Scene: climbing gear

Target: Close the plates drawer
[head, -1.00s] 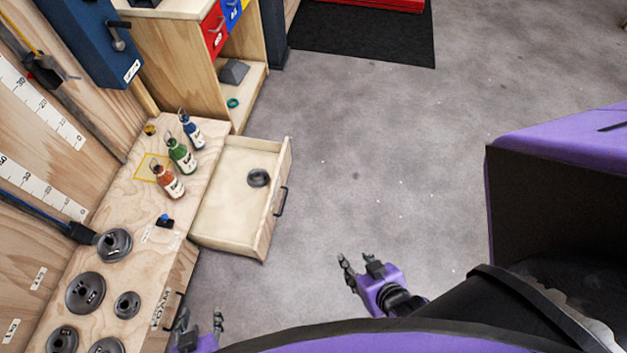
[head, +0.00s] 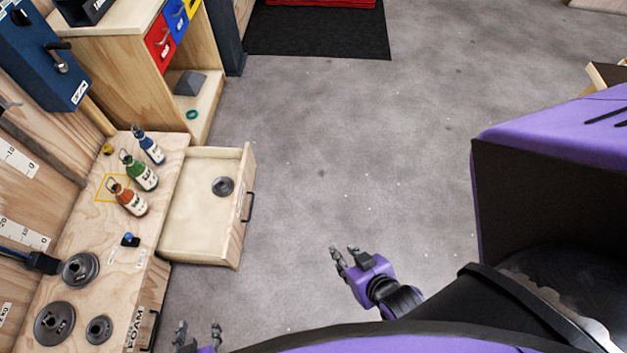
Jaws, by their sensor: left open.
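The plates drawer (head: 190,245) is pulled out from the wooden bench, toward the right in the head view. One dark weight plate (head: 223,186) lies inside it. Its black handle (head: 249,206) is on the right-hand front face. My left gripper (head: 198,330) is at the bottom edge, open and empty, below the drawer and apart from it; only its fingertips and a bit of purple show. My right gripper (head: 346,252) is over the grey floor, to the right of the drawer, with its fingers apart and nothing between them.
A second drawer marked FOAM (head: 137,325) is lower left. A shelf unit (head: 215,75) stands behind. The floor (head: 330,160) right of the drawer is clear.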

